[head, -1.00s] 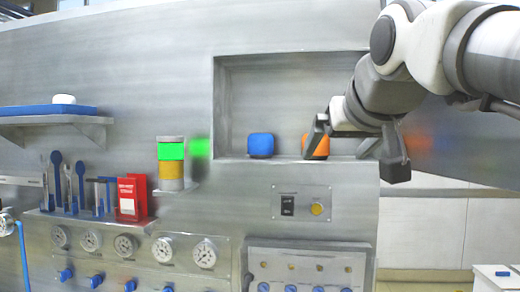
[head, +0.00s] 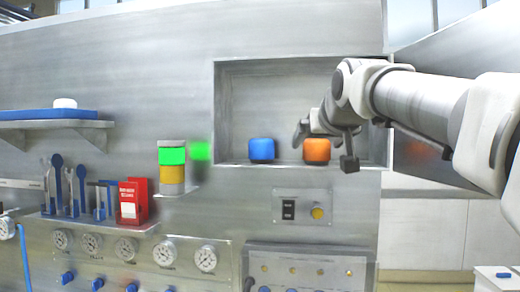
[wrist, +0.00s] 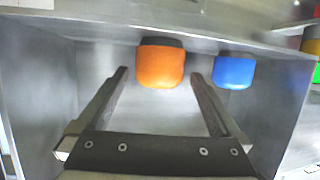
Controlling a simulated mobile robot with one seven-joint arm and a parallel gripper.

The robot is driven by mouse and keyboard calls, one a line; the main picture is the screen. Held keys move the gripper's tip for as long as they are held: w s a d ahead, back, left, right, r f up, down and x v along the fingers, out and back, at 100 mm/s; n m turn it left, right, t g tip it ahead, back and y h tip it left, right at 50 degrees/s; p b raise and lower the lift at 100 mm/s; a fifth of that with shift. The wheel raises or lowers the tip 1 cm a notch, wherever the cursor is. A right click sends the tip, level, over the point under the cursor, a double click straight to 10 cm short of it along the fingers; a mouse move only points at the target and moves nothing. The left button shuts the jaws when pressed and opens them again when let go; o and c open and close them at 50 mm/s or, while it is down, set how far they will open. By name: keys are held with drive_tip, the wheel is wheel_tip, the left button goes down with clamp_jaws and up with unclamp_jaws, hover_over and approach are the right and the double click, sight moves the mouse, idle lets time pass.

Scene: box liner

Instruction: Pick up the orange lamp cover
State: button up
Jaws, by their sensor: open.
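The orange lamp cover (head: 316,151) sits on the floor of the wall recess, to the right of a blue cover (head: 262,149). My gripper (head: 325,144) is at the recess, level with the orange cover and partly beside and above it in the head view. In the wrist view my gripper (wrist: 158,78) is open, its two fingers spread to either side of the orange cover (wrist: 160,66). The cover lies just beyond the fingertips, in line with the gap. The blue cover (wrist: 234,72) is right of the right finger.
The recess walls (head: 290,80) enclose the space on the sides and top. A light tower (head: 172,168) with green and amber bands stands left of the recess. A switch panel (head: 302,207) is below it.

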sight(313, 148)
drive_tip(key=shift+p+x, duration=0.6)
drive_tip(key=shift+x, duration=2.15)
drive_tip(key=shift+c, duration=0.2)
drive_tip(key=c, duration=1.3)
drive_tip(key=shift+r, duration=0.1)
